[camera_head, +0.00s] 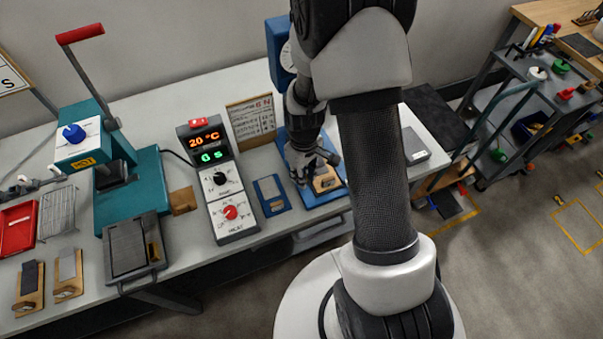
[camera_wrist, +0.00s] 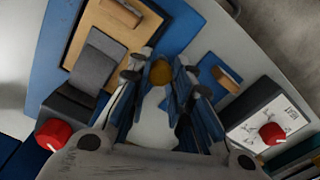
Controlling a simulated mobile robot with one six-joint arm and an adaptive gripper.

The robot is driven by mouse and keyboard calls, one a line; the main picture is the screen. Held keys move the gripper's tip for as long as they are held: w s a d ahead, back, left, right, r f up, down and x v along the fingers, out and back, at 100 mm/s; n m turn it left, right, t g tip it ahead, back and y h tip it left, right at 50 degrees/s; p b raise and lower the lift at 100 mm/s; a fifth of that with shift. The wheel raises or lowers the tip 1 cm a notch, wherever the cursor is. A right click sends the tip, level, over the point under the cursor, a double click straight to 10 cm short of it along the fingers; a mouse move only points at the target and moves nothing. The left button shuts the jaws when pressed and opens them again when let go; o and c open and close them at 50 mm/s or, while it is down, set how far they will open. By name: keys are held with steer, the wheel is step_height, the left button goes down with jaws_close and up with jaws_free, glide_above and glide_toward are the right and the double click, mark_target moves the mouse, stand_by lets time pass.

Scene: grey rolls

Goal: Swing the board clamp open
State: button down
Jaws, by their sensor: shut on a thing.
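The blue stand (camera_head: 279,42) has a blue base (camera_head: 329,195) that carries a small wooden board (camera_head: 327,180), partly covered by my gripper. In the wrist view a wooden board (camera_wrist: 88,32) lies on the blue base, with a dark grey block-like part (camera_wrist: 97,62) across it. I cannot tell how far the clamp is swung. My gripper (camera_head: 312,168) is down at the board. In the wrist view its fingers (camera_wrist: 162,82) are closed around a brown-orange rounded knob (camera_wrist: 160,70), which looks like the clamp's handle. The rest of the clamp is hidden by the fingers.
A control box (camera_head: 218,180) with lit displays and two knobs stands left of the stand, with a small blue plate (camera_head: 271,195) between them. A calendar-like board (camera_head: 251,121) is behind. A teal press (camera_head: 130,185) is farther left. A grey flat box (camera_head: 414,147) lies right.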

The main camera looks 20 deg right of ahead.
stand_by(0.4)
steer(key=c, duration=1.4)
jaws_free()
step_height(320, 180, up, 12)
steer(key=shift+r, duration=0.1)
